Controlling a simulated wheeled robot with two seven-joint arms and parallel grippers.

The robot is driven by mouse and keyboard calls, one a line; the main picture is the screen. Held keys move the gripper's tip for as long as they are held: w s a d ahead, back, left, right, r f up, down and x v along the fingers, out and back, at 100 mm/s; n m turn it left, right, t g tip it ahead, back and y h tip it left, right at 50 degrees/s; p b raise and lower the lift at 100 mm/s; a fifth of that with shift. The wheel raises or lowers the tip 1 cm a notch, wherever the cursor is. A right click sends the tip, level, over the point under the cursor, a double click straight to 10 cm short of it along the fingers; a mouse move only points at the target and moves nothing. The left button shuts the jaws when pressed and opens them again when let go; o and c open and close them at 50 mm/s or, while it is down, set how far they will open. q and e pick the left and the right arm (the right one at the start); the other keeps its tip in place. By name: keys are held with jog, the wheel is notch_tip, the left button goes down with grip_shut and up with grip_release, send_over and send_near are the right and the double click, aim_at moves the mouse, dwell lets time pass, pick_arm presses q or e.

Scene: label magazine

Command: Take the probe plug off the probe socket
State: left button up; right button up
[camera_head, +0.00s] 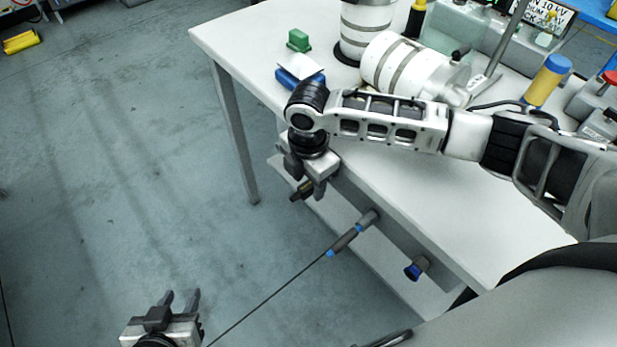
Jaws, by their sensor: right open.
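The probe plug (343,241), dark grey with a blue end, sits on the probe socket (368,218), a grey cylinder on the table's front apron. A thin dark cable runs from the plug down to the lower left. My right gripper (304,185) is open beside the table's front edge, up and left of the plug and apart from it. A dark brown cylindrical part (300,192) shows by its fingertips; I cannot tell whether they touch it. My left gripper (180,300) is open and empty at the bottom left, well away from the plug, over the floor.
The white table (460,205) carries white banded cylinders (385,62), a green block (299,41) and a blue item (298,78). A blue-ended fitting (415,269) sticks out of the apron right of the socket.

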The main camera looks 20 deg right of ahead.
aim_at(292, 198)
grip_shut()
jog(key=shift+s+a+r+p, duration=0.15)
jog(key=shift+a+p, duration=0.1)
jog(key=shift+a, duration=0.25)
jog(key=shift+s+a+f+p, duration=0.15)
jog(key=shift+a+p, duration=0.1)
jog(key=shift+a, duration=0.25)
jog(key=shift+s+a+p, duration=0.2)
jog(key=shift+a+p, duration=0.05)
jog(key=shift+a, duration=0.25)
jog(key=shift+s+a+p, duration=0.2)
jog(key=shift+a+p, duration=0.05)
jog(key=shift+a, duration=0.25)
jog(key=shift+s+a, duration=0.1)
jog(key=shift+a, duration=0.2)
